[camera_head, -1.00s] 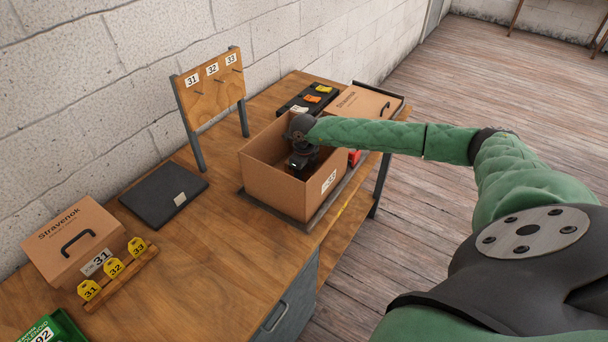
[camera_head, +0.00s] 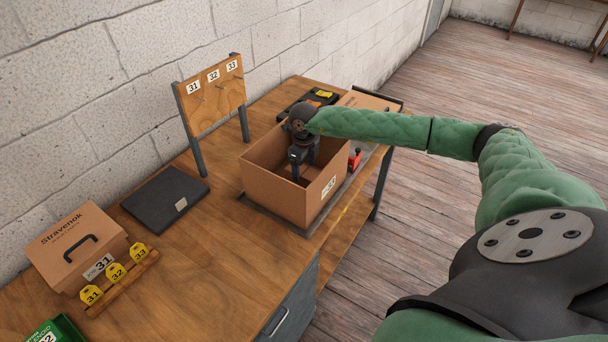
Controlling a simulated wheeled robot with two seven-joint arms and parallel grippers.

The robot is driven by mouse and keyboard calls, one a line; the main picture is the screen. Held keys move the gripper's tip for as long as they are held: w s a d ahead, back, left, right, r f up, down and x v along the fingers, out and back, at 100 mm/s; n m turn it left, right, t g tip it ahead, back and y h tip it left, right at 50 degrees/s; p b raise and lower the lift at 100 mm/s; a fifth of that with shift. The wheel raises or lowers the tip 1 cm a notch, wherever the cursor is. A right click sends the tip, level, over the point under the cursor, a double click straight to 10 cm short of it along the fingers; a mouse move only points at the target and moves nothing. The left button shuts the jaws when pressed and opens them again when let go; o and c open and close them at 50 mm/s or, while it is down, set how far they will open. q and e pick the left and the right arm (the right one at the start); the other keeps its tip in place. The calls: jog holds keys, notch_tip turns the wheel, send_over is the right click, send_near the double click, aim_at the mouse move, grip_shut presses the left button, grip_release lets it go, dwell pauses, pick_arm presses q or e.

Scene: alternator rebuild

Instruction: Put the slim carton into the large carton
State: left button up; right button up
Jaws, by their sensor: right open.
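The large carton (camera_head: 270,190) is a brown open-topped box with a number label on its right-hand face. It stands on the bench. My right gripper (camera_head: 298,172) reaches down into its opening, fingers open and pointing down. The near wall and the gripper hide much of the carton's floor. I cannot clearly make out a slim carton inside. A closed Stravenok carton (camera_head: 82,238) with a black handle stands at the left behind a 31 label. Another brown carton (camera_head: 372,101) lies at the back right, partly hidden by my arm. I cannot tell which is the slim one. My left gripper is not in view.
A board with numbered hooks (camera_head: 213,97) stands against the wall. A black flat case (camera_head: 166,196) lies left of the large carton. Yellow number tags (camera_head: 115,272) stand on a wooden strip. A red object (camera_head: 354,158) sits right of the carton. The bench's middle (camera_head: 200,255) is clear.

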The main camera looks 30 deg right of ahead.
notch_tip(320, 180, up, 4)
jog(key=shift+r, duration=0.25)
jog(key=shift+r+p, duration=0.35)
jog(key=shift+r, duration=0.35)
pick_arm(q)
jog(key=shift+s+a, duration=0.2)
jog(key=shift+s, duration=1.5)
